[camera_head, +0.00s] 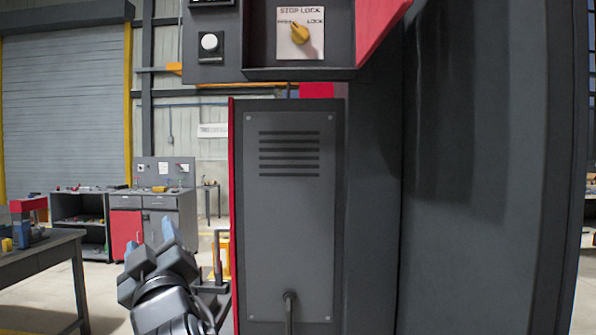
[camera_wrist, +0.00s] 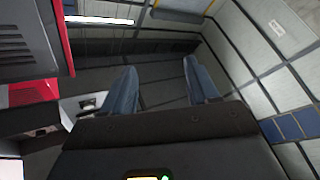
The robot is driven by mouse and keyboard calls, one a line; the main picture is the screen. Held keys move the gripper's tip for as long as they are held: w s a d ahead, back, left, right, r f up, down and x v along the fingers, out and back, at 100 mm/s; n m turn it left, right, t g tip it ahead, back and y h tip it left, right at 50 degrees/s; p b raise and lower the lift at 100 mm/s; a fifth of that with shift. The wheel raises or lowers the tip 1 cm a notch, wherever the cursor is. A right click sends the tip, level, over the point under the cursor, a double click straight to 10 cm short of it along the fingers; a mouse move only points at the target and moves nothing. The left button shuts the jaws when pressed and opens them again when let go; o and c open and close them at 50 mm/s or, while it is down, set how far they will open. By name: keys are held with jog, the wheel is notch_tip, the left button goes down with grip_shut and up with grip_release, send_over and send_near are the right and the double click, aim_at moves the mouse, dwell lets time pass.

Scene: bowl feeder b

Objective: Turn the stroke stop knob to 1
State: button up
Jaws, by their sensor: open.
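A yellow knob (camera_head: 299,33) sits on a white label plate (camera_head: 312,47) in a dark recessed panel at the top of the head view. The plate reads roughly "STOP-LOCK", with "LOCK" at right and a small blurred word at left. The knob's narrow end seems to point up and left. I see no numeral 1 on the plate. My gripper (camera_head: 154,243) is low and left of the machine, well below the knob and apart from it. In the wrist view my gripper (camera_wrist: 160,75) is open, with two blue fingers spread and nothing between them. The knob is not seen there.
A white round button (camera_head: 209,42) is on the panel left of the knob. A grey vented door (camera_head: 290,220) with a cable stands below. A red edge borders the machine. A workbench (camera_head: 45,240) is at left, and a cabinet (camera_head: 160,205) stands behind.

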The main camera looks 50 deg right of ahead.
jog(key=d+r+m+g+h+b, duration=0.3)
jog(key=r+m+h, duration=0.5)
jog(key=r, duration=2.1)
jog(key=s+d+r+m+g+p, duration=0.1)
jog(key=s+d+r+m+g, duration=0.2)
jog(key=s+r, duration=0.35)
jog(key=s+d+r+m+g+y, duration=0.1)
jog(key=s+d+r+m, duration=0.2)
jog(key=s+d+r, duration=0.4)
jog(key=s+d+r+m+g+p, duration=0.1)
jog(key=s+d+r+m+g, duration=0.1)
jog(key=s+r, duration=0.5)
jog(key=w+a+r+p+x, duration=0.1)
jog(key=x, duration=0.8)
jog(key=shift+w+r+p, duration=0.15)
jog(key=shift+w+p, duration=0.05)
jog(key=shift+p, duration=0.2)
jog(key=c, duration=1)
jog(key=shift+c, duration=0.2)
